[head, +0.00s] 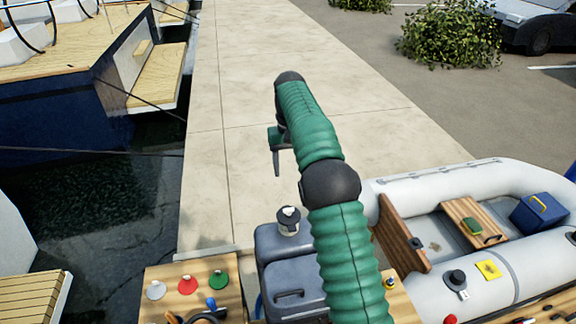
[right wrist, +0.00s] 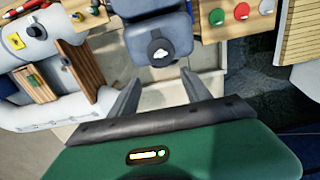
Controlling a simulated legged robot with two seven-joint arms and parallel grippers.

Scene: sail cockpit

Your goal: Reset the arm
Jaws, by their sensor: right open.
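My right arm, in green ribbed sleeving, rises through the middle of the head view and reaches forward over the dock. My right gripper (head: 276,152) hangs at its far end, partly hidden by the arm, above the pale paving. In the right wrist view its two fingers (right wrist: 161,92) are spread apart with nothing between them. Past the fingertips is a grey-blue can with a dark cap (right wrist: 160,47), with a visible gap to them. My left gripper is not in view.
Grey-blue cans (head: 290,287) stand beside my right arm. A wooden panel (head: 215,272) with white, red and green knobs is to their left. An inflatable dinghy (head: 440,188) lies right, holding a blue box (head: 540,212). The paved dock (head: 250,60) ahead is clear; water (head: 90,200) is left.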

